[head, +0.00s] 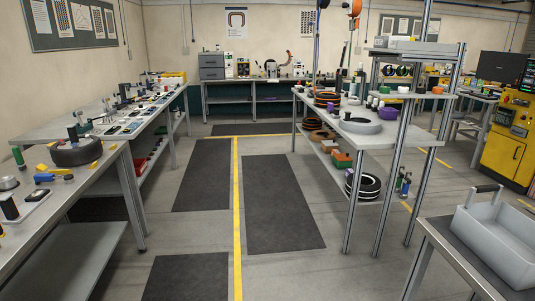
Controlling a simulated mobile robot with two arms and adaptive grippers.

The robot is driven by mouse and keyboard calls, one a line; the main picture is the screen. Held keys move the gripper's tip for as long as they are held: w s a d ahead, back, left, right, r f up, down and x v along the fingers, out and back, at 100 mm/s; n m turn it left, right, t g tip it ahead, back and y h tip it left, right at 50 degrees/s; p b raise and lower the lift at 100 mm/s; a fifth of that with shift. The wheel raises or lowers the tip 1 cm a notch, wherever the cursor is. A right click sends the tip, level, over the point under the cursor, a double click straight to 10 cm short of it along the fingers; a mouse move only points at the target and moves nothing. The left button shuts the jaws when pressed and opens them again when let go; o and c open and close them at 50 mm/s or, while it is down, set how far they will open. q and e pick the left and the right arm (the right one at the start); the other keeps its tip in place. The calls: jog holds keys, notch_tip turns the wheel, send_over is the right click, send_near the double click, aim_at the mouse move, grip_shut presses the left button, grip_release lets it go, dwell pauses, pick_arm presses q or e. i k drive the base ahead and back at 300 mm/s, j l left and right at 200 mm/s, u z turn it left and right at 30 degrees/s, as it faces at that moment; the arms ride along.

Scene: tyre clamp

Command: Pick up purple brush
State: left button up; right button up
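A small purple item (389,113) sits on the right-hand workbench (388,139), just beyond a grey ring-shaped part (360,125). It is too small and far away to tell if it is the purple brush. Neither of my grippers shows in the head view.
A long bench (120,140) on the left carries a dark tyre (76,152) and many small tools. A grey bin (500,235) stands on a table at the front right. A yellow cabinet (508,140) stands far right. The central aisle with dark mats (278,200) is clear.

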aim_at(329, 109)
jog(key=i, duration=3.45)
jog(key=i+z, duration=0.2)
jog(key=i, duration=0.2)
jog(key=i+j+z, duration=0.2)
jog(key=i, duration=0.25)
jog(key=i+j+z, duration=0.2)
jog(key=i, duration=0.2)
jog(key=i+j+z, duration=0.2)
jog(key=i, duration=0.2)
jog(key=i+j+z, duration=0.2)
jog(key=z, duration=0.2)
jog(key=i+j+z, duration=0.5)
jog(key=j+z, duration=0.25)
jog(key=i+j+z, duration=0.15)
jog(key=j+z, duration=0.6)
jog(key=i, duration=0.05)
